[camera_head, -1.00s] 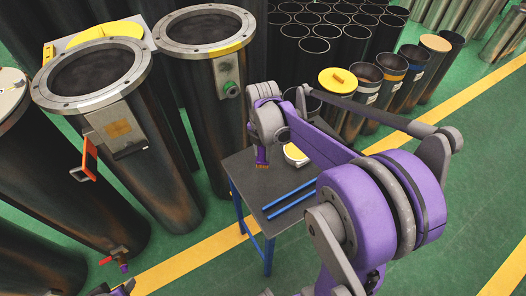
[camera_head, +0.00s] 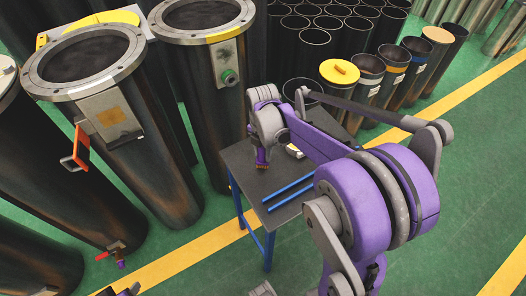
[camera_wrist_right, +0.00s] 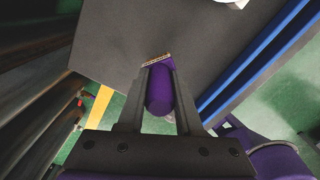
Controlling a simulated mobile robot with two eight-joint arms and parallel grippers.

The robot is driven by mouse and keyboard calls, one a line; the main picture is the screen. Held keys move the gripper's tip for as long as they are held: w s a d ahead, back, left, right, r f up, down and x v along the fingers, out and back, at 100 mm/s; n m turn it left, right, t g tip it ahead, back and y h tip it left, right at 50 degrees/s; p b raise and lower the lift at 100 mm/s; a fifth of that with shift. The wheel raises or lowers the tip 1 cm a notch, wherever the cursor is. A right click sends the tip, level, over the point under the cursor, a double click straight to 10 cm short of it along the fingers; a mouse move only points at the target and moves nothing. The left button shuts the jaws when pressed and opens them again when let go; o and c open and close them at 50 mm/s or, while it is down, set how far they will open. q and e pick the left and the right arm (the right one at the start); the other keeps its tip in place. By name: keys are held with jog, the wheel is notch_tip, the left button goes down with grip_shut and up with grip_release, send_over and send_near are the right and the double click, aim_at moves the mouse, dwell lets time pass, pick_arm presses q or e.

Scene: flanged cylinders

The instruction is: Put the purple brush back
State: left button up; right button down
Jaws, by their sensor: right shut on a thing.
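My right gripper (camera_head: 262,150) is shut on the purple brush (camera_wrist_right: 159,90), whose handle lies between both fingers in the right wrist view. The brush's pale bristle end points away from the gripper, over the dark table (camera_wrist_right: 110,40). In the head view the brush (camera_head: 262,159) hangs near the table's left part. I cannot tell whether its tip touches the tabletop.
Two blue rods (camera_head: 289,191) lie along the table's near right side. A white item (camera_head: 294,151) lies behind the wrist, partly hidden. Tall flanged cylinders (camera_head: 205,100) stand close on the left, and open tubes (camera_head: 315,50) stand behind.

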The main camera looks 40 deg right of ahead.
jog(key=shift+f+b, duration=0.45)
jog(key=shift+f, duration=0.15)
dwell(0.5)
jog(key=c, duration=0.5)
grip_release()
notch_tip(320, 180, up, 11)
jog(key=shift+f+p, duration=0.1)
jog(key=shift+p, duration=0.4)
